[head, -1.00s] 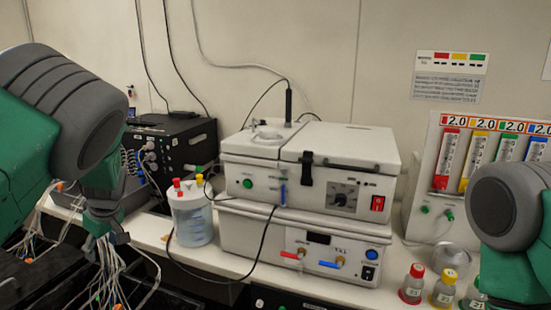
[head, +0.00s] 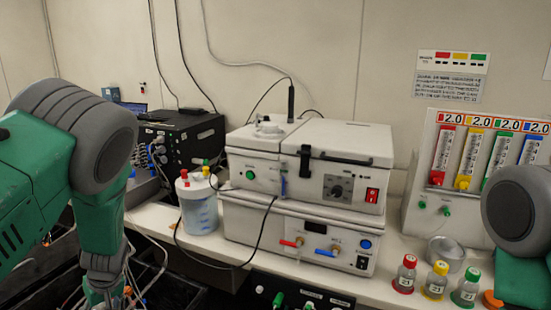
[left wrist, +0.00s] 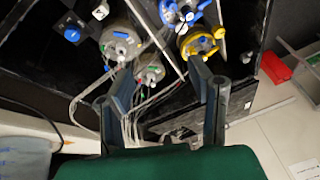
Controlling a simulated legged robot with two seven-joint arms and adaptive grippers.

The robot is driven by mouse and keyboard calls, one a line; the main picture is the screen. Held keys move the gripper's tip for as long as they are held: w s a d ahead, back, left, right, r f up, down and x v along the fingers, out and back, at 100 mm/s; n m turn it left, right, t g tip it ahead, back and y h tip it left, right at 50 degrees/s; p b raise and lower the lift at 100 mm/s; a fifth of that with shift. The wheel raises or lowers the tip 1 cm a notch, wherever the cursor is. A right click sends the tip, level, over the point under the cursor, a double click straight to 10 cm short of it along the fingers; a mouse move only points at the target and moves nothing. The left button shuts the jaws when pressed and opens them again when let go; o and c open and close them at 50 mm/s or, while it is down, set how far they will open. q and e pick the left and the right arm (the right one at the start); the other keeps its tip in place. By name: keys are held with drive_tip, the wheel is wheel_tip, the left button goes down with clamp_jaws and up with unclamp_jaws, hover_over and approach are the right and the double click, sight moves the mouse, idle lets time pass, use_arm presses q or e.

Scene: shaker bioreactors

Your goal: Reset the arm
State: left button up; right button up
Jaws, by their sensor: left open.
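My left arm (head: 95,150) comes in from the left in the head view and bends down to the lower edge. Its gripper (left wrist: 162,75) shows in the left wrist view with two dark fingers spread apart. Nothing is between the fingers except background tubes and fittings, which look farther off. My right arm (head: 520,215) shows only in part at the right edge of the head view. The right gripper is out of sight.
A two-tier white shaker unit (head: 305,170) stands on the white bench. A clear jar (head: 198,205), a black box (head: 180,145), capped bottles (head: 436,280) and a flowmeter panel (head: 440,205) stand around it. Below my left gripper are round fittings (left wrist: 120,42) and loose tubes.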

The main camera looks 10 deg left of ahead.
use_arm(q)
drive_tip(key=s+d+f+m+h, duration=0.1)
drive_tip(key=s+d+f+m, duration=0.3)
drive_tip(key=s, duration=0.5)
drive_tip(key=s+d+f+m+h, duration=0.1)
drive_tip(key=s+d+f+m, duration=0.1)
drive_tip(key=s+d+f, duration=0.55)
drive_tip(key=s+d+r+m+h, duration=0.1)
drive_tip(key=s+d+m, duration=0.15)
drive_tip(key=s, duration=0.45)
drive_tip(key=s+d+r+m+h, duration=0.1)
drive_tip(key=s+d+m, duration=0.15)
drive_tip(key=s, duration=0.55)
wheel_tip(320, 180, down, 21)
drive_tip(key=w+d+b, duration=0.2)
drive_tip(key=d+b, duration=0.1)
drive_tip(key=b, duration=1.9)
drive_tip(key=shift+w+f+m, duration=0.2)
drive_tip(key=shift+w+m, duration=0.1)
drive_tip(key=shift+m, duration=0.1)
use_arm(e)
wheel_tip(320, 180, down, 22)
drive_tip(key=d, duration=0.1)
drive_tip(key=shift+f, duration=0.25)
use_arm(q)
drive_tip(key=shift+a+f, duration=0.1)
drive_tip(key=shift+a, duration=0.25)
use_arm(e)
drive_tip(key=shift+s+a+r, duration=0.1)
drive_tip(key=shift+a, duration=0.1)
